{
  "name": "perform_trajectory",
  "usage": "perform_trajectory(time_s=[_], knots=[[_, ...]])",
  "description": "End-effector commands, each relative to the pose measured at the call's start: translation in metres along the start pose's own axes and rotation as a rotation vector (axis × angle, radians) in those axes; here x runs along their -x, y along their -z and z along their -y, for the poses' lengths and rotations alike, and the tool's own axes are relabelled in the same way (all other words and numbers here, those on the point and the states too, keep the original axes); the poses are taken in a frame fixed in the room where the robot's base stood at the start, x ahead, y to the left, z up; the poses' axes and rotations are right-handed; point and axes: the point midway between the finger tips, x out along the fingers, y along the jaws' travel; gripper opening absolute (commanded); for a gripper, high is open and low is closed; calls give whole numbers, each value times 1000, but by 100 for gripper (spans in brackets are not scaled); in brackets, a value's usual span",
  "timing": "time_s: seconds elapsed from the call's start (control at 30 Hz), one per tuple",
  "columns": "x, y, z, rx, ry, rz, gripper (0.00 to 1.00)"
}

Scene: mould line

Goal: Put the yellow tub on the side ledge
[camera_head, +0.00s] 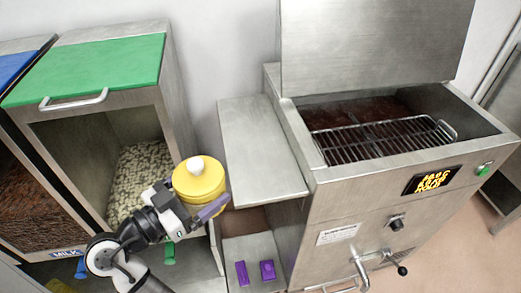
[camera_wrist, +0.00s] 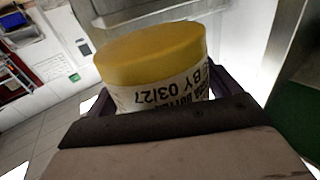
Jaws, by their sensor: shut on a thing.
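The yellow tub (camera_head: 199,181) is in my gripper (camera_head: 198,203), left of the side ledge in the head view. In the wrist view the tub (camera_wrist: 152,55) shows a yellow lid and a white label with dark print, between two dark fingers. My gripper is shut on it. A white knob-like piece shows on top of the tub in the head view. The side ledge (camera_head: 262,150) is a bare flat metal shelf on the left side of the heated machine. In the picture, the tub is beside its left edge, not on it; its exact height cannot be told.
A metal bin with a green lid (camera_head: 95,70) holds pale chips left of my arm. The machine (camera_head: 390,185) has a raised lid and a wire rack (camera_head: 380,138) over dark contents. Purple pieces (camera_head: 267,269) lie on a lower metal surface below the ledge.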

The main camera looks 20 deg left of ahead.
Motion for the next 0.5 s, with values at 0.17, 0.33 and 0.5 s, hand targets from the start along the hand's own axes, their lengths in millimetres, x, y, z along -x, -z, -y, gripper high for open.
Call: perform_trajectory(time_s=[0.17, 0.33, 0.5], knots=[[-39, 4, -2, 2, -8, 0, 51], [-83, 5, -2, 1, -8, -1, 51], [-119, 4, -2, -1, -5, -1, 51]])
